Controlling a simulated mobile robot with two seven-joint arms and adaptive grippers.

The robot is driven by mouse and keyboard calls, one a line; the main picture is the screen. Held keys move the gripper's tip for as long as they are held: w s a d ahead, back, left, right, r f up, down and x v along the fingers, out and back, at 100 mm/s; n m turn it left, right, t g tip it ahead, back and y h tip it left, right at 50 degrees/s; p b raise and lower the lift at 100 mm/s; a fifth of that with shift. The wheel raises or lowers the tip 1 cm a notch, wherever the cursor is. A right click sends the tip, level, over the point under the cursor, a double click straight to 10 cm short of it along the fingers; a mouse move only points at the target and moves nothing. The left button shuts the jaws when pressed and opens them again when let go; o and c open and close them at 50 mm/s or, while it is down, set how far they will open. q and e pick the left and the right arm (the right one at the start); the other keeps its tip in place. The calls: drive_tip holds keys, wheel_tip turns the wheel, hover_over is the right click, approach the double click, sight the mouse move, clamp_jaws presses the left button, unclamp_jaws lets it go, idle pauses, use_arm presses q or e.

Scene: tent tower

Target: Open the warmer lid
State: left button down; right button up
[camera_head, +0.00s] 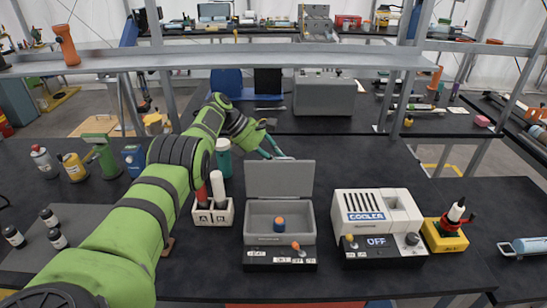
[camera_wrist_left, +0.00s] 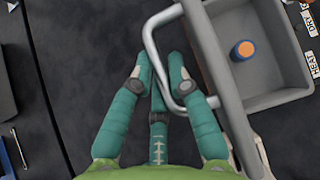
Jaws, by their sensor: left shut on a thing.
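The warmer (camera_head: 254,220) is a grey box with a labelled front panel. Its grey lid (camera_head: 280,179) stands raised at the back edge, and the inside is exposed. In the left wrist view the lid (camera_wrist_left: 215,70) is seen nearly edge-on, with a metal loop handle (camera_wrist_left: 152,42). My left gripper (camera_head: 273,146) is behind the top of the lid, partly hidden by it. In the left wrist view its teal fingers (camera_wrist_left: 161,78) are closed around the handle. A blue cylinder with an orange top (camera_head: 280,223) stands inside the warmer. My right gripper is not in view.
A white cooler (camera_head: 372,216) stands right of the warmer, with a yellow block (camera_head: 444,236) beyond it. A white rack (camera_head: 213,216) with two tubes stands to the left. A metal shelf (camera_head: 250,60) crosses behind.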

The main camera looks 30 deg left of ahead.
use_arm(q)
drive_tip(key=shift+s+f, duration=0.15)
drive_tip(key=shift+f, duration=0.15)
drive_tip(key=c, duration=1.4)
unclamp_jaws()
drive_tip(key=shift+r, duration=0.1)
drive_tip(key=shift+v, duration=3.65)
